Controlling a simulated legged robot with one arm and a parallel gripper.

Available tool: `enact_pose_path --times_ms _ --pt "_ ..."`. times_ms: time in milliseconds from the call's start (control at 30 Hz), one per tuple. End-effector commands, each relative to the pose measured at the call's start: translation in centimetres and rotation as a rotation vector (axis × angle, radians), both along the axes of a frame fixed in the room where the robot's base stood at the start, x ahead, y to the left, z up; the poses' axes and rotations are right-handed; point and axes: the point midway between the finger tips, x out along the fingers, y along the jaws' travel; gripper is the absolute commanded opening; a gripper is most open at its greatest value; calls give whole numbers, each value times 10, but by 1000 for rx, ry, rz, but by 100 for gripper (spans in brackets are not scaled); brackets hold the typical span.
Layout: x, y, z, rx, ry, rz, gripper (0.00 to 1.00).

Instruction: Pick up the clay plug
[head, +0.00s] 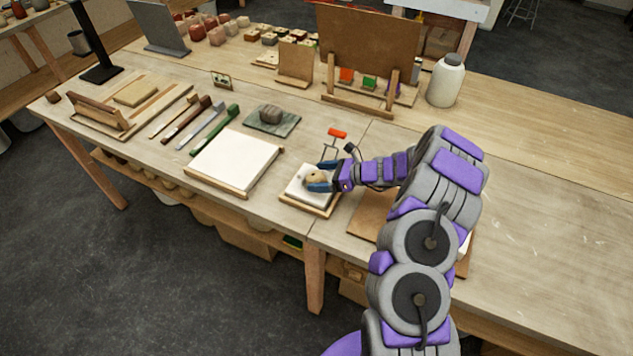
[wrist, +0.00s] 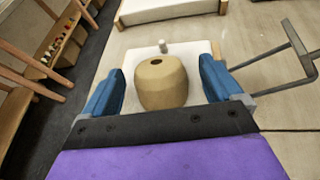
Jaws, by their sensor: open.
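A small pale cylinder (wrist: 164,47), which looks like the clay plug, stands on a white board (wrist: 195,47) in the wrist view, just beyond a round tan clay vessel (wrist: 161,82) with a dark hole in its top. I cannot make out the cylinder in the head view. The vessel (head: 315,178) sits on the same small board (head: 311,200) near the table's front edge. My gripper (head: 321,175) is open, with one blue finger on each side of the vessel; it also shows in the wrist view (wrist: 160,72). The fingertips are short of the cylinder.
A large white slab (head: 234,160) lies to the left, with green-handled (head: 216,131) and other tools beyond. A white bottle (head: 446,80) stands behind. The table's right side is mostly clear.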

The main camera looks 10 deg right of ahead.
Motion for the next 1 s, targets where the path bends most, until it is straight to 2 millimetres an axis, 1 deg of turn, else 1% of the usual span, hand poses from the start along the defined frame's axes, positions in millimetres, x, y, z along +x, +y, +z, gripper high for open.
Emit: enact_pose_path --times_ms 33,133,433,1000 --pt "3 6 -5 0 1 2 93" --pt "6 14 -8 -1 0 1 93" --pt "8 16 -7 0 0 -1 92" --pt "8 16 -7 1 -1 -1 37"
